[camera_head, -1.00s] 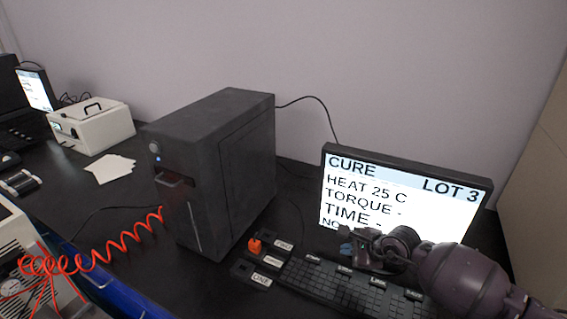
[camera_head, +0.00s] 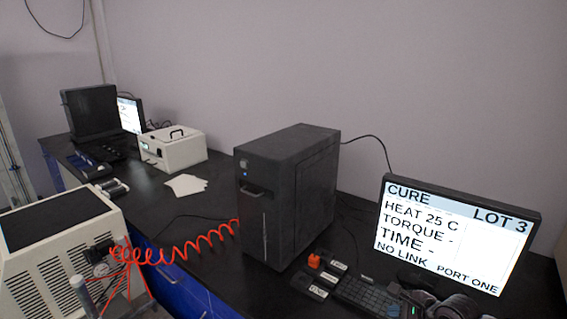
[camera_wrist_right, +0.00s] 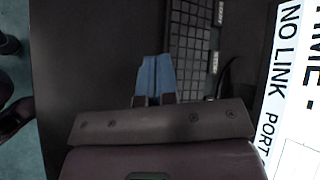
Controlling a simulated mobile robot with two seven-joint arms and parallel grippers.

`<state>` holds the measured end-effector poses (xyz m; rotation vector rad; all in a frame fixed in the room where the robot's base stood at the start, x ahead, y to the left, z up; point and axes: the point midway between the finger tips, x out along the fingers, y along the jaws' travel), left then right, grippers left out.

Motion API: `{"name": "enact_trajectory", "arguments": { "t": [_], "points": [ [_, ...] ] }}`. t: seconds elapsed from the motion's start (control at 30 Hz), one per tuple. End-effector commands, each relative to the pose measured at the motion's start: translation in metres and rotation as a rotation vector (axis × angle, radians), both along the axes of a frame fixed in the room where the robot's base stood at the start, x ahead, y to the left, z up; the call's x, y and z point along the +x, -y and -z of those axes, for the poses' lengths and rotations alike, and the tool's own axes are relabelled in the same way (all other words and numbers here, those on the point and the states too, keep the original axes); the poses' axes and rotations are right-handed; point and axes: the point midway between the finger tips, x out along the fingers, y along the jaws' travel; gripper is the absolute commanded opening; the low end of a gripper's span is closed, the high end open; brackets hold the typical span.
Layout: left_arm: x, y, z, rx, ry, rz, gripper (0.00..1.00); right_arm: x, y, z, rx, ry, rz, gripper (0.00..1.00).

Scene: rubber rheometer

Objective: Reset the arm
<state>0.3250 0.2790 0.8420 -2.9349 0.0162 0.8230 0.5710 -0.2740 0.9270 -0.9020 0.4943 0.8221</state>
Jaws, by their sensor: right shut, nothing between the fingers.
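My right gripper (camera_wrist_right: 153,80) is shut and empty. In the right wrist view its blue fingertips are together over the dark bench, beside the keyboard (camera_wrist_right: 187,45). In the head view only part of my right wrist (camera_head: 455,306) shows at the bottom edge, in front of the monitor (camera_head: 450,235). The monitor reads CURE, LOT 3, HEAT 25 C, NO LINK, PORT ONE. My left gripper is not in view.
A coiled red hose (camera_head: 185,248) runs to a white vented unit (camera_head: 60,265). A white box (camera_head: 172,150) and papers (camera_head: 186,184) lie further left.

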Motion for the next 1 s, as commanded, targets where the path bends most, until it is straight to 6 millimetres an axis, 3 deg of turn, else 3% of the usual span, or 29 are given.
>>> {"name": "enact_trajectory", "arguments": {
  "t": [0.37,0.6,0.8,1.0],
  "points": [
    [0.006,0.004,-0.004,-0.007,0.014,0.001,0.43,0.013,-0.045,-0.066,0.710,-0.099,0.246,0.00],
    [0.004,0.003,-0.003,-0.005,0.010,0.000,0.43,0.012,-0.062,-0.110,1.317,-0.290,0.457,0.00],
    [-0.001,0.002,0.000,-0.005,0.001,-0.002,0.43,0.003,-0.055,-0.119,1.812,-0.509,0.683,0.00],
    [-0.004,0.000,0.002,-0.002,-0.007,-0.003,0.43,-0.016,-0.037,-0.100,2.275,-0.760,0.963,0.00]
  ]
}}
